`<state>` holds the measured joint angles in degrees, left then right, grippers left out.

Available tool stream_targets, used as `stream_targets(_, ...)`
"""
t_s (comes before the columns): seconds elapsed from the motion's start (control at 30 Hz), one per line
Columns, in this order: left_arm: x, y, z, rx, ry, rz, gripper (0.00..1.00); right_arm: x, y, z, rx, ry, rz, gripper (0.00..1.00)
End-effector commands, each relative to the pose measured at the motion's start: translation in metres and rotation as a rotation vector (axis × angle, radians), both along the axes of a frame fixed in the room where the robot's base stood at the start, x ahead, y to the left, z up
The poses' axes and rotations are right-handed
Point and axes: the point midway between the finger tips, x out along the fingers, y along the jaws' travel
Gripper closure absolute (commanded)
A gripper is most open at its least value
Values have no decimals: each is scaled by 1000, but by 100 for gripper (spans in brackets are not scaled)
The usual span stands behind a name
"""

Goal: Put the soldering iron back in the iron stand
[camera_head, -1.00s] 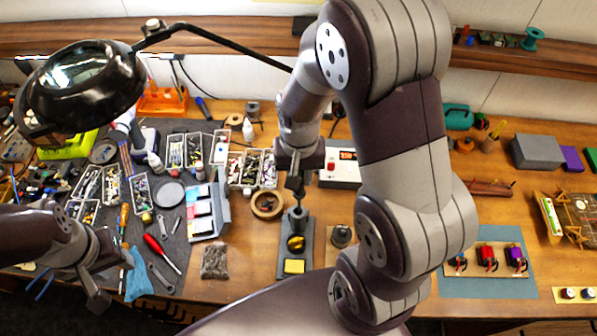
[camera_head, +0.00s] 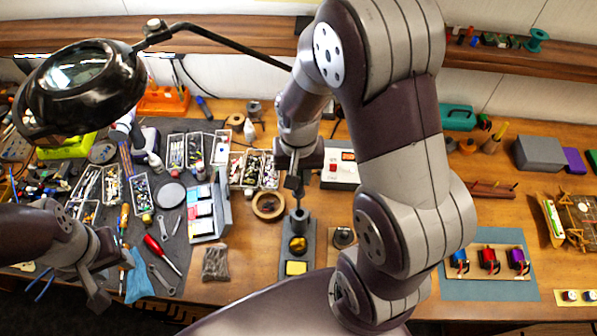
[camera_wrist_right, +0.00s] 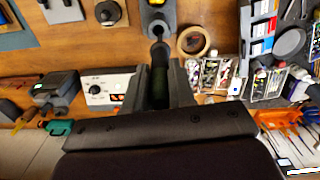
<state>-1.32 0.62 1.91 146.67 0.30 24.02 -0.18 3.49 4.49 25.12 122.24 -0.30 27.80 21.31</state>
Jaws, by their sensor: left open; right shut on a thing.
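The iron stand (camera_head: 284,266) is a dark plate on the table with a yellow sponge, a brass ball of wool and a dark upright holder. My right gripper (camera_head: 297,178) is shut on the soldering iron (camera_head: 299,194), directly above that holder. In the right wrist view, the iron's dark handle (camera_wrist_right: 160,86) lies between the fingers of my right gripper (camera_wrist_right: 160,82), and the iron points at the stand (camera_wrist_right: 158,8). Its front end meets the holder's mouth; the tip is hidden. My left gripper (camera_head: 97,290) is open and empty at the lower left.
A tape roll (camera_head: 268,205) lies close beside the stand. A white soldering station (camera_head: 340,170) stands behind it, partly covered by my right arm. Parts trays and tools crowd the dark mat on the left. A magnifier lamp (camera_head: 80,85) hangs at the upper left.

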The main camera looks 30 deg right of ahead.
Motion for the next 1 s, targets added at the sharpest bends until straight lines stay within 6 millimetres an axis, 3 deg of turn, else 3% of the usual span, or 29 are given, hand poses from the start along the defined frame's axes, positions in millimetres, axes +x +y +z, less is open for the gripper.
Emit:
stream_targets(0.57, 0, 0, 1, 0, 0, 0, 57, -3, 0, -1, 0, 0, 0, 100)
stream_targets(1.0, 0, 0, -8, 0, 0, 0, 57, -3, 0, -13, 0, 0, 0, 100)
